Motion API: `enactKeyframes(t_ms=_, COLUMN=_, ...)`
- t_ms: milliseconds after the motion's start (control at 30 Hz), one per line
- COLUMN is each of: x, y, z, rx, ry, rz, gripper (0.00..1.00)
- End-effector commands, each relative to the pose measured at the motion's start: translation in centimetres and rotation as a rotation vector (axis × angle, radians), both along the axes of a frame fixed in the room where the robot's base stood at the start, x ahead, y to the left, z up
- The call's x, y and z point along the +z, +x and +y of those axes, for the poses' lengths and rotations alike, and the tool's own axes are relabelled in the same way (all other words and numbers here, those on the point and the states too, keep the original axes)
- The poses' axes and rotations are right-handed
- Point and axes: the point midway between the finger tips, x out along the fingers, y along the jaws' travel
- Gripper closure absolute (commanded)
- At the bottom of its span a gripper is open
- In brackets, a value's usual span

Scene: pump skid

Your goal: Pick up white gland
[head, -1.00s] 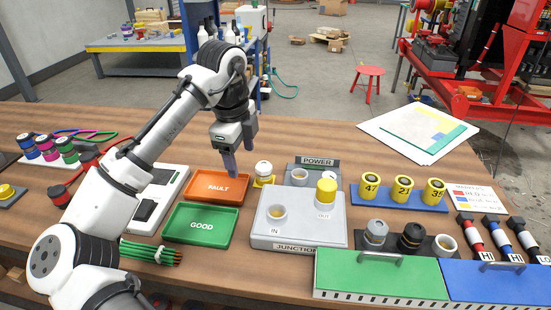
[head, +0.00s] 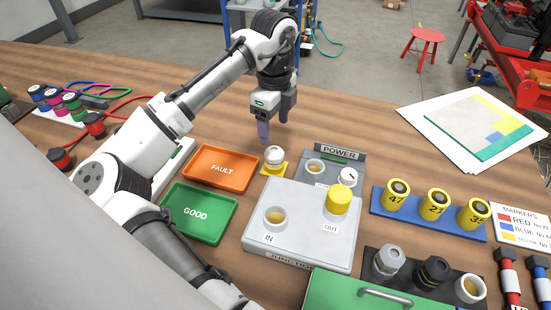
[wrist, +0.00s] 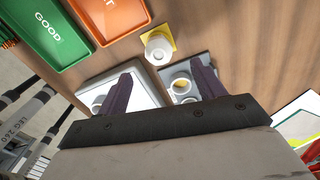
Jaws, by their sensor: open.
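The white gland (head: 274,156) stands on a small yellow square pad (head: 268,169), right of the orange FAULT tray and behind the junction box. It also shows in the wrist view (wrist: 158,47), ahead of the fingertips and roughly between their lines. My gripper (head: 275,128) is open and empty. In the head view its two dark fingers point down just above and behind the gland in the picture, apart from it. In the wrist view my gripper (wrist: 163,78) has its fingers spread wide with nothing between them.
The orange FAULT tray (head: 246,184) and green GOOD tray (head: 185,231) lie to the left. The POWER box (head: 329,182) stands close on the right. Wooden table behind the gland is clear.

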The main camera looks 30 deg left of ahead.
Motion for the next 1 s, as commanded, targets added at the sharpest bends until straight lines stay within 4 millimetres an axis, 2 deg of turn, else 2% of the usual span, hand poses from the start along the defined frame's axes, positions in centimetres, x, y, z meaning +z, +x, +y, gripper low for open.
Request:
enactKeyframes(t_ms=100, x=-2.0, y=-0.1, z=0.0, rx=0.000, ry=0.001, rz=0.002, gripper=0.32)
enactKeyframes(t_ms=367, x=-3.9, y=-0.1, z=0.0, rx=0.000, ry=0.000, rz=0.000, gripper=0.32)
enactKeyframes(t_ms=700, x=-8.3, y=-0.4, z=-0.1, rx=0.000, ry=0.000, rz=0.000, gripper=0.32)
enactKeyframes(t_ms=967, x=-8.8, y=-0.4, z=-0.1, rx=0.000, ry=0.000, rz=-0.001, gripper=0.32)
enactKeyframes(t_ms=1000, x=-8.8, y=-0.4, z=-0.1, rx=0.000, ry=0.000, rz=-0.001, gripper=0.34)
